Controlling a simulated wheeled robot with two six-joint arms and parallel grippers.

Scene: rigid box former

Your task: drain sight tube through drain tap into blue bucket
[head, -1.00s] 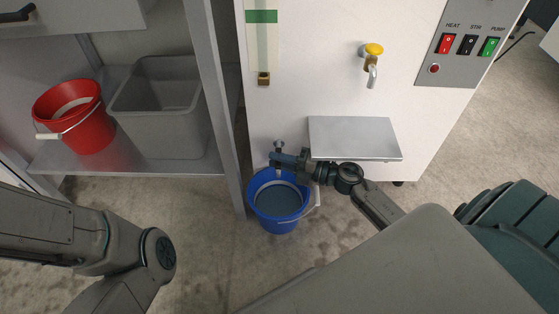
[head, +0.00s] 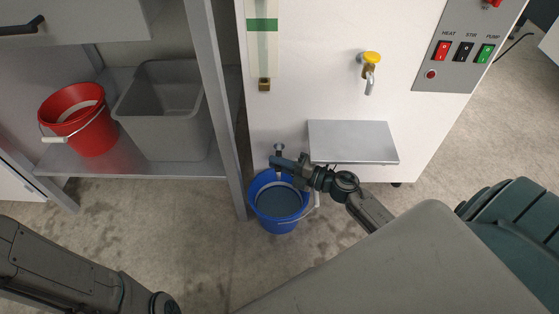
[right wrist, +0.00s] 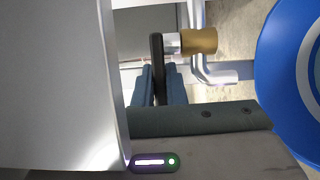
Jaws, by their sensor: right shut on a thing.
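The sight tube (head: 263,48) runs down the white machine front, with a green band across it and a brass fitting at its foot. I cannot tell a liquid level in it. The drain tap (head: 279,148) sits low on the machine; the right wrist view shows its brass body (right wrist: 199,41), bent silver spout and black lever. My right gripper (head: 280,161) is shut on that lever; its fingers (right wrist: 160,84) lie either side of it. The blue bucket (head: 264,215) stands upright on the floor below the tap, its inside grey-blue. My left gripper is out of view.
A silver shelf (head: 352,141) juts out right of the tap, below a yellow-topped tap (head: 370,67). A rack at the left holds a red bucket (head: 85,130) and a grey bin (head: 165,130). A switch panel (head: 462,60) is at the upper right.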

